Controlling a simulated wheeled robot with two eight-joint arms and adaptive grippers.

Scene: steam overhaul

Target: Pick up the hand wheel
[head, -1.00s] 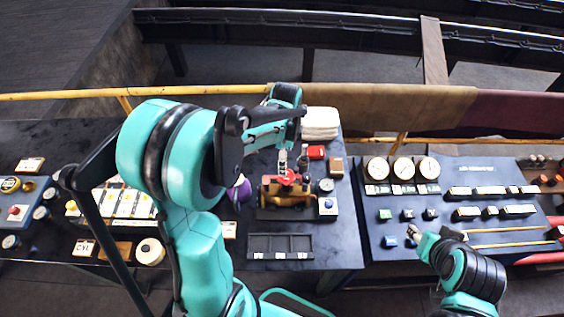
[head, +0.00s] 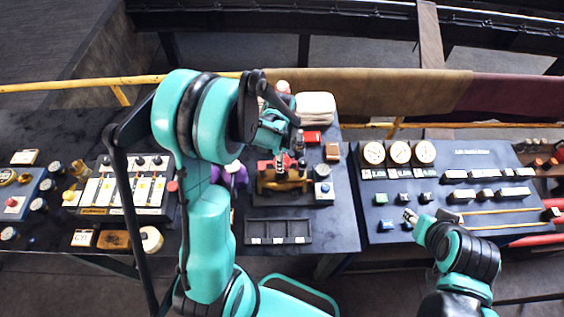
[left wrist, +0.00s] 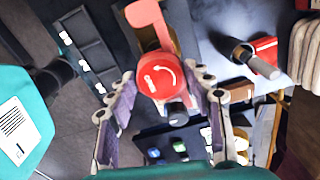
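A red round part with a white curved arrow and a red arm (left wrist: 160,78), which I take for the hand wheel, fills the middle of the left wrist view. In the head view its red top (head: 265,167) shows on a brass-coloured assembly (head: 285,183). My left gripper (head: 286,152) is just above it, pointing down. In the left wrist view its fingers (left wrist: 163,85) are spread, one on each side of the red part, with nothing gripped. Whether they touch it is unclear. My right gripper (head: 410,217) is over the right panel; its fingers are too small to judge.
An empty black compartment tray (head: 279,231) lies in front of the assembly. A red box (head: 312,136), a brown block (head: 332,152) and folded cloths (head: 315,105) stand behind it. A lever box (head: 125,187) is left, a gauge panel (head: 455,195) right. A yellow rail (head: 60,86) runs behind.

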